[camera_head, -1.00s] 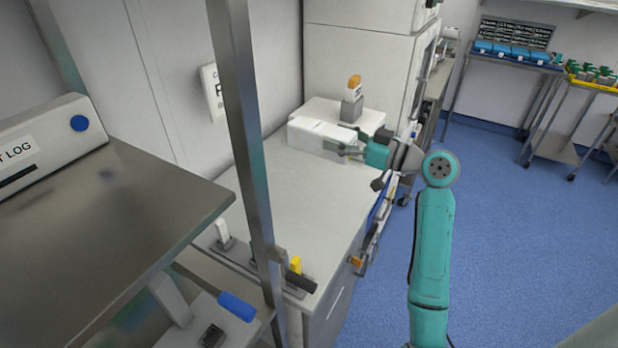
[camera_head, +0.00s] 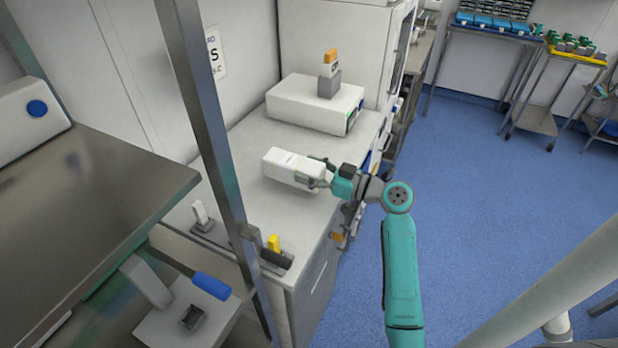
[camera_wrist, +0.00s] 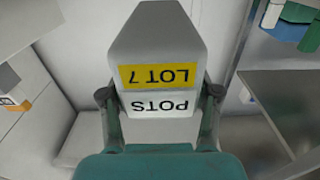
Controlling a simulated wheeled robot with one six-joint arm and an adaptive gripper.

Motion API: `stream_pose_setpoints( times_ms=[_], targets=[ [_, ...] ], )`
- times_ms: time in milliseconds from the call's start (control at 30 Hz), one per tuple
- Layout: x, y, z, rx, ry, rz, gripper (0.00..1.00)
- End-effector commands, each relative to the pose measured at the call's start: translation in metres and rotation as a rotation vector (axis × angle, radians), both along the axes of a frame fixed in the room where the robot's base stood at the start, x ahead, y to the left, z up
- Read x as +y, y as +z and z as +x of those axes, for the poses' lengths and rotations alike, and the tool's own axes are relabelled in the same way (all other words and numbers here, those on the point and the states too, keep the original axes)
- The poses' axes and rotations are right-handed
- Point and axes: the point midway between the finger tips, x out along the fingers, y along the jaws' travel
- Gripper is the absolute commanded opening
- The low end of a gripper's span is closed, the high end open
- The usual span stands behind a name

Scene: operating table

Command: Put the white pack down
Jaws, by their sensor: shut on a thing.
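The white pack (camera_head: 287,166) is a long white block with a slanted top, held over the white counter (camera_head: 240,215) in the head view. In the wrist view the white pack (camera_wrist: 158,45) carries a yellow label reading "LOT 7" and a white one reading "POTS", both upside down. My gripper (camera_head: 319,173) is shut on its near end; in the wrist view my gripper (camera_wrist: 159,98) has one finger on each side of it. I cannot tell whether the pack's underside touches the counter.
A white box (camera_head: 305,105) with a grey and orange piece (camera_head: 329,72) on top stands at the counter's back. A grey post (camera_head: 205,130) rises in front at the left. A yellow-topped item (camera_head: 274,243) sits at the counter's front edge. The counter's middle is clear.

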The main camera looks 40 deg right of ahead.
Motion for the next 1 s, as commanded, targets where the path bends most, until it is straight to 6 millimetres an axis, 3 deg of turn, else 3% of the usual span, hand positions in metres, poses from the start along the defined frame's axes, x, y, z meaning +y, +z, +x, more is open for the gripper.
stream_pose_setpoints(
  times_ms=[233,667,700,767,1000],
  targets=[
    [0.000,-0.030,0.000,0.001,0.000,0.002,0.16],
    [0.000,-0.035,0.000,0.000,0.000,0.001,0.16],
    [0.000,-0.034,0.000,0.001,0.000,0.001,0.72],
    [0.000,-0.034,0.000,0.001,0.000,0.001,0.87],
    [0.000,-0.034,0.000,0.001,0.000,0.001,0.87]
  ],
)
